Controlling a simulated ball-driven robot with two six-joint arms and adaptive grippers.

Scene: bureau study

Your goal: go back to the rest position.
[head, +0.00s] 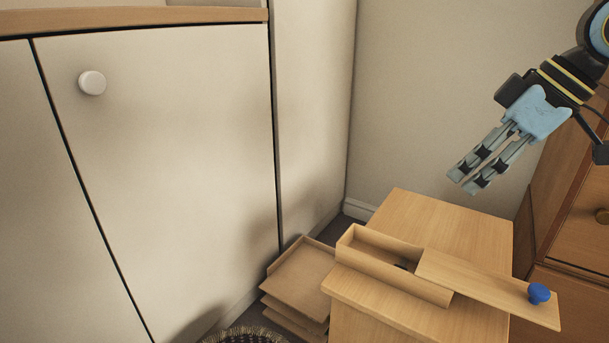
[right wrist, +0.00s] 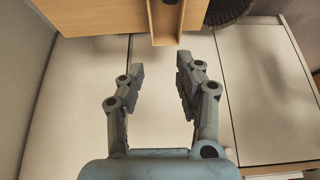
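My right gripper (head: 464,183) hangs in the air at the upper right of the head view, above and behind a small wooden stand. Its two fingers are apart with nothing between them, as the right wrist view (right wrist: 160,65) also shows. On the stand is a long, narrow wooden box (head: 385,278). Its flat lid (head: 480,284) with a blue knob (head: 539,293) is slid far to the right, leaving the left part open. A small dark thing shows inside, too small to identify. The box also shows in the right wrist view (right wrist: 154,22). My left gripper is not in view.
The wooden stand (head: 440,220) has a bare top behind the box. A stacked wooden tray (head: 302,275) is left of it, with a dark woven basket (head: 245,335) in front. A pale cabinet (head: 170,160) fills the left. A wooden drawer unit (head: 570,220) stands at the right.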

